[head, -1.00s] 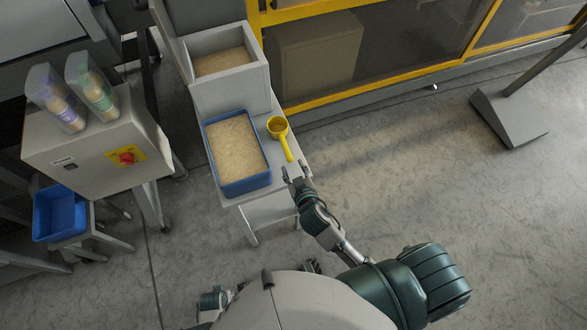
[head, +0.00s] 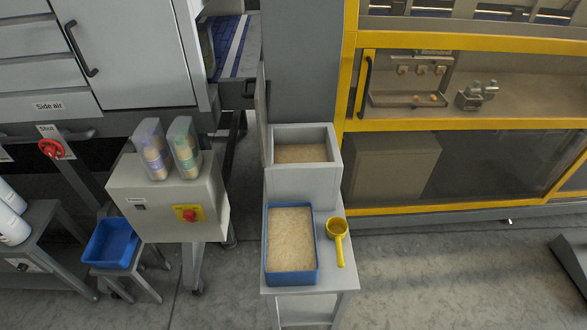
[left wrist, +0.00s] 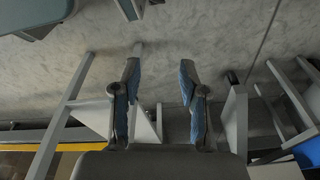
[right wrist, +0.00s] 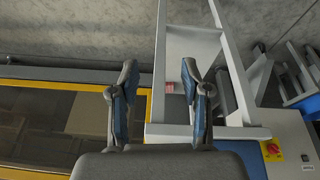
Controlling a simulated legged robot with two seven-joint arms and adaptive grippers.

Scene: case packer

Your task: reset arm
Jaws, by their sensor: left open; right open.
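Neither of my grippers shows in the head view. In the left wrist view my left gripper (left wrist: 160,85) is open and empty, its two blue-padded fingers apart above the grey floor and some grey frame legs. In the right wrist view my right gripper (right wrist: 159,85) is open and empty, close to a grey stand frame (right wrist: 232,75). In the head view a yellow scoop (head: 338,235) lies on the grey stand (head: 338,279), right of a blue tray (head: 292,284) filled with pale grain. Nothing is held.
A grey hopper (head: 303,185) with grain stands behind the tray. On the left are a control box (head: 165,212) holding two clear pouches and a blue bin (head: 109,245) on a low stand. A yellow-framed machine (head: 450,212) fills the right.

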